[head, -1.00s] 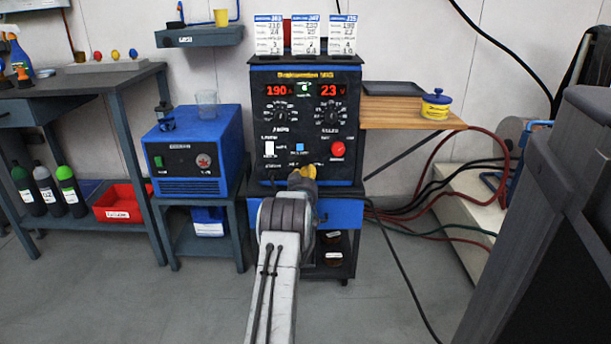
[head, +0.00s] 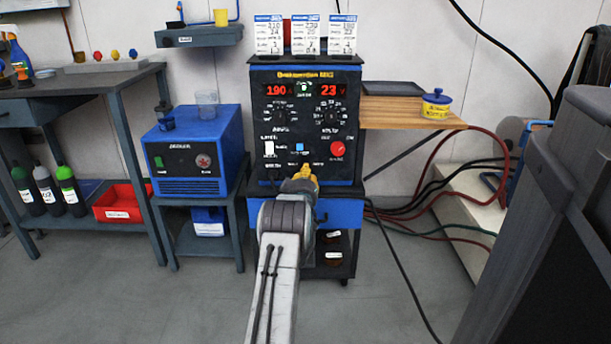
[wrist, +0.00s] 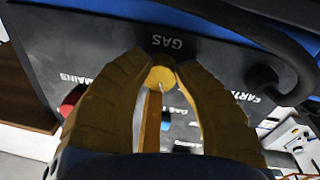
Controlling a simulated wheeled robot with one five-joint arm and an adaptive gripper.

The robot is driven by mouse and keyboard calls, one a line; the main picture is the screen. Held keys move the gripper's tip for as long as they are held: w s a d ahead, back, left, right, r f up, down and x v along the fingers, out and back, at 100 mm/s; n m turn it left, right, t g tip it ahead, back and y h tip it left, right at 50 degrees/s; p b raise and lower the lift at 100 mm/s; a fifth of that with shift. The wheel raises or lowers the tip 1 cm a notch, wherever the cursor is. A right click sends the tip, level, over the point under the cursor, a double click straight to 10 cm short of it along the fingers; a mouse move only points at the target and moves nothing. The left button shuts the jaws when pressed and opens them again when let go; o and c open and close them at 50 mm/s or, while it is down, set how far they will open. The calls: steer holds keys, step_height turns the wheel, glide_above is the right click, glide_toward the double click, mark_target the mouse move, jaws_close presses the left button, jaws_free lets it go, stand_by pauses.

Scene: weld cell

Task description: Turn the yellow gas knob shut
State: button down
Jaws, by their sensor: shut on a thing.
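The yellow gas knob (wrist: 160,77) is in the wrist view, on the dark front panel below a "GAS" label that reads upside down. A pale line shows on the knob. My gripper (wrist: 163,70) has its two yellow-brown fingers on either side of the knob, shut on it. In the head view my gripper (head: 304,176) is at the lower front of the blue and black welding machine (head: 258,120), and it hides the knob there.
A red knob (wrist: 70,101) sits near the "MAINS" label, to one side of my fingers. A dark cable (wrist: 275,50) loops close on the right. A wooden shelf (head: 385,115) holding a yellow pot (head: 436,106) juts out right of the machine. A blue unit (head: 195,150) stands left.

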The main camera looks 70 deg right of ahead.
steer(key=shift+w+r+n, duration=0.15)
steer(key=shift+r+n, duration=0.2)
steer(key=shift+n, duration=0.75)
steer(key=shift+w, duration=0.1)
steer(key=c, duration=1.3)
jaws_free()
steer(key=shift+w, duration=0.1)
steer(key=o, duration=0.4)
steer(key=shift+f, duration=0.2)
steer(key=shift+s+a+f, duration=0.1)
steer(key=shift+s, duration=0.1)
steer(key=shift+a, duration=0.25)
steer(key=v, duration=1.1)
